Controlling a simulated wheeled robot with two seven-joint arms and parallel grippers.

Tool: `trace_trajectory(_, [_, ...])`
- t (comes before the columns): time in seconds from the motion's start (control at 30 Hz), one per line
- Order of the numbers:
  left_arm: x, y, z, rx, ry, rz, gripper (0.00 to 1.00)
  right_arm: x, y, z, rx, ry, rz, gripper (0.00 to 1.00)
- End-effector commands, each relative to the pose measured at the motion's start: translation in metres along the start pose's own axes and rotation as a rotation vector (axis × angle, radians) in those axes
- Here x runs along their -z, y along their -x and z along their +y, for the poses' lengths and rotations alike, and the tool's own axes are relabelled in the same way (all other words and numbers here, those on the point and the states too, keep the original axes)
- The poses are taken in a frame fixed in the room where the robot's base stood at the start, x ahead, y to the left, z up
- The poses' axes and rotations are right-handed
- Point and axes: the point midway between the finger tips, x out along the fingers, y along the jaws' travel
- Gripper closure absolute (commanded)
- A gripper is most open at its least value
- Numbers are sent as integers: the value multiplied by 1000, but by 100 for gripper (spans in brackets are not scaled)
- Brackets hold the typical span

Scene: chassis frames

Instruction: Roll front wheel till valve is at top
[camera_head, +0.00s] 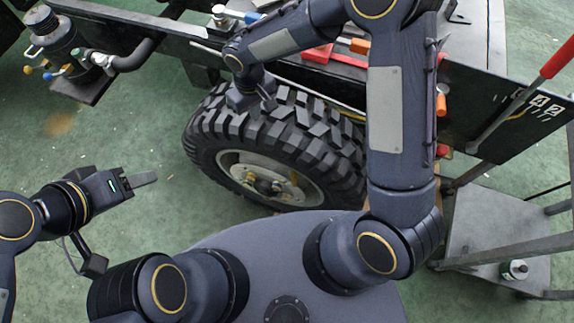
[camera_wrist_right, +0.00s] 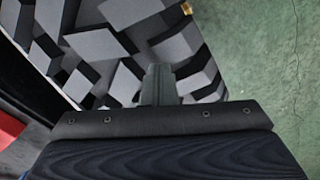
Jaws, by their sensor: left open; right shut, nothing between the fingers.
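The front wheel (camera_head: 318,135) stands upright under the chassis frame, with black blocky tread and a pale grey rim (camera_head: 235,160) with a hub. The valve cannot be made out for certain; a small brass-coloured piece (camera_wrist_right: 187,8) shows at the tyre's edge in the right wrist view. My right gripper (camera_head: 264,103) is at the upper left part of the tread. In the right wrist view its shut, empty fingers (camera_wrist_right: 158,85) lie over the tread blocks; whether they touch cannot be told. My left gripper (camera_head: 145,179) is open and empty, left of the wheel and apart from it.
The chassis frame (camera_head: 185,30) runs above the wheel, with red and orange parts on it. A dark cylinder with fittings (camera_head: 50,35) is at the upper left. A grey metal cart (camera_head: 500,240) stands at the right. The green floor (camera_head: 130,130) left of the wheel is clear.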

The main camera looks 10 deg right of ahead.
Motion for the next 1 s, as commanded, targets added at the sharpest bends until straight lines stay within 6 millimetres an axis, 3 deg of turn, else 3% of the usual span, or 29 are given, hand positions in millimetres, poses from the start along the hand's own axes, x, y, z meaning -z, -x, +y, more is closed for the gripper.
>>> trace_trajectory(0.33, [0,-1,0,0,0,0,49,-3,-6,0,-2,0,-15,100])
trace_trajectory(1.0, [-2,-3,-1,0,0,0,49,19,-10,-13,-2,-1,-18,100])
